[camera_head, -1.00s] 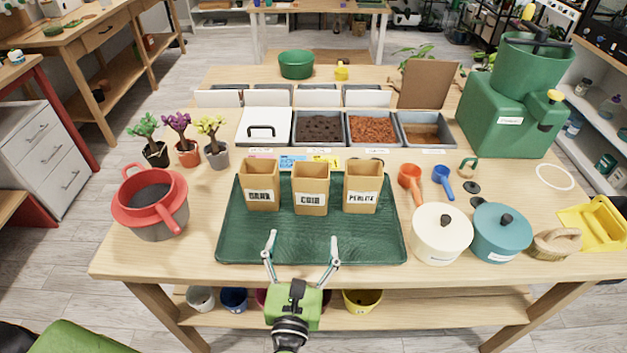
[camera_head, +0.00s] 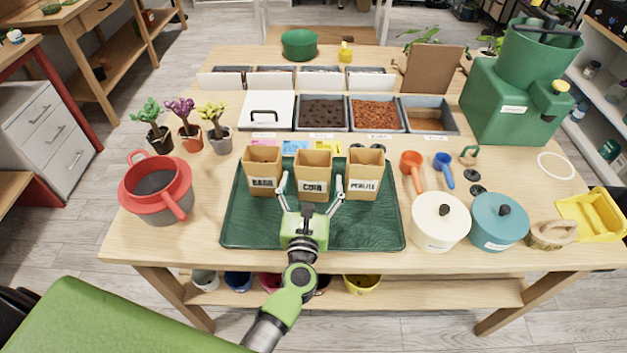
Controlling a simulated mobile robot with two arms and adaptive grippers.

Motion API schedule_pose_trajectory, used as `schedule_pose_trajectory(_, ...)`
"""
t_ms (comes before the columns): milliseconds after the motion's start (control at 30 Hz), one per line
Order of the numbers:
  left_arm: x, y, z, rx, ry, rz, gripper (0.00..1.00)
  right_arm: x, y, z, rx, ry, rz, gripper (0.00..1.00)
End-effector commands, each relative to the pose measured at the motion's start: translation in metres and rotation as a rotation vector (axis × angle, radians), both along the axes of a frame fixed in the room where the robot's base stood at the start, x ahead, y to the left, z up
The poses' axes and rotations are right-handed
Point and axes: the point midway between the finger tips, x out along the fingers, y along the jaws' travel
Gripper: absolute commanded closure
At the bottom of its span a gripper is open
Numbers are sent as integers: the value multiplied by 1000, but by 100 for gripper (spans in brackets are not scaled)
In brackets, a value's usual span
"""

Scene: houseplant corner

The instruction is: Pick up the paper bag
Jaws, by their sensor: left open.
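Three open-topped brown paper bags stand upright in a row on a dark green tray (camera_head: 312,235). The left bag (camera_head: 263,163) has a label that is hard to read, the middle bag (camera_head: 313,166) reads COIR, and the right bag (camera_head: 363,166) reads PERLITE. My left gripper (camera_head: 311,184) is open, with one finger on each side of the middle bag's front. Its fingertips lie close to the gaps beside the neighbouring bags; I cannot tell whether they touch any bag. My right gripper is not in view.
Behind the bags are bins of soil (camera_head: 323,112) and bark (camera_head: 377,113). A red-rimmed pot (camera_head: 158,188) stands left of the tray. A cream lidded pot (camera_head: 440,222) and a teal one (camera_head: 499,221) stand right. The tray's front is clear beside my arm.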

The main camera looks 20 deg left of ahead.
Motion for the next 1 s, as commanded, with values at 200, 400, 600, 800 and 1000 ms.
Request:
schedule_pose_trajectory(200, 27, 4, 2, 1, -1, 0, 21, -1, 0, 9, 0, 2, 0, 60)
schedule_pose_trajectory(400, 29, 5, 1, 0, -1, 1, 21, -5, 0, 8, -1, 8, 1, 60)
schedule_pose_trajectory(600, 29, 5, 1, 1, -1, 1, 55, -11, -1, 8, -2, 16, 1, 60)
schedule_pose_trajectory(800, 29, 5, 1, 0, -1, 1, 63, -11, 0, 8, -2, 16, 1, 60)
schedule_pose_trajectory(1000, 29, 5, 3, 0, 0, 1, 63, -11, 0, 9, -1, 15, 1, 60)
